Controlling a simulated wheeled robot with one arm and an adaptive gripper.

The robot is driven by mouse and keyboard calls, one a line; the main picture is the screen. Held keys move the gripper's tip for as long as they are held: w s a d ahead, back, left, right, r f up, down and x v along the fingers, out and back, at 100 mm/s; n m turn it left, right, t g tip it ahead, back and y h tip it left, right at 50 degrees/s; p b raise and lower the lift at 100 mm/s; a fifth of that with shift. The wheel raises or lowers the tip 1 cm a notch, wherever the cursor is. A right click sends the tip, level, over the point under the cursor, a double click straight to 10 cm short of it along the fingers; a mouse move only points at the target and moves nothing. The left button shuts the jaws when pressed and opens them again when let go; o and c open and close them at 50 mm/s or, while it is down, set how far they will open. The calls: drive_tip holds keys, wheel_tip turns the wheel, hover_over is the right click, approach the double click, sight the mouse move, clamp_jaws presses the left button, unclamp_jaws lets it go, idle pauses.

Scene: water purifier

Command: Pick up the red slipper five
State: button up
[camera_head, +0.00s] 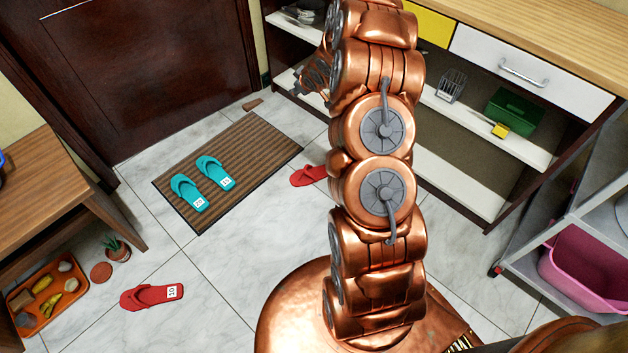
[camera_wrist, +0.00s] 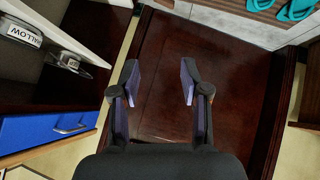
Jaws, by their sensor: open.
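A red slipper (camera_head: 308,175) lies on the tiles by the mat's right edge in the head view. My arm covers its right part, and no number label shows on it. A second red slipper (camera_head: 150,296) lies at lower left with a label that seems to read 10. My gripper (camera_wrist: 160,82) is open and empty in the wrist view, with the dark door behind its fingers. In the head view it is only partly visible, up beside the shelf, well above the floor and apart from both red slippers. No red slipper shows in the wrist view.
Two teal slippers (camera_head: 202,183) with number labels rest on the brown striped mat (camera_head: 262,138). A wooden bench (camera_head: 40,190), an orange tray (camera_head: 22,328) and a small potted plant (camera_head: 117,250) stand left. A shelf cabinet (camera_head: 480,205) and a pink tub (camera_head: 580,270) stand right. Tiles between are clear.

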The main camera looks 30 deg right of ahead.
drive_tip(key=w+d+f+t+b, duration=0.1)
drive_tip(key=d+f+b, duration=0.3)
drive_tip(key=f, duration=0.8)
drive_tip(key=n+t+y+b, duration=0.3)
drive_tip(key=y+b, duration=0.2)
drive_tip(key=b, duration=0.8)
approach(311, 175)
drive_tip(key=shift+w+f, duration=0.2)
drive_tip(key=shift+w, duration=0.85)
drive_tip(key=shift+w+a+f, duration=0.15)
drive_tip(key=shift+w+f, duration=0.15)
drive_tip(key=shift+b+x, duration=0.6)
drive_tip(key=shift+x, duration=0.35)
drive_tip(key=b+x, duration=0.3)
drive_tip(key=x, duration=0.1)
drive_tip(key=shift+s+a+f, duration=0.15)
drive_tip(key=shift+a+f, duration=0.1)
drive_tip(key=shift+a, duration=0.05)
drive_tip(key=shift+w+a+b, duration=0.1)
drive_tip(key=shift+w+b, duration=0.2)
drive_tip(key=shift+w, duration=0.15)
clamp_jaws()
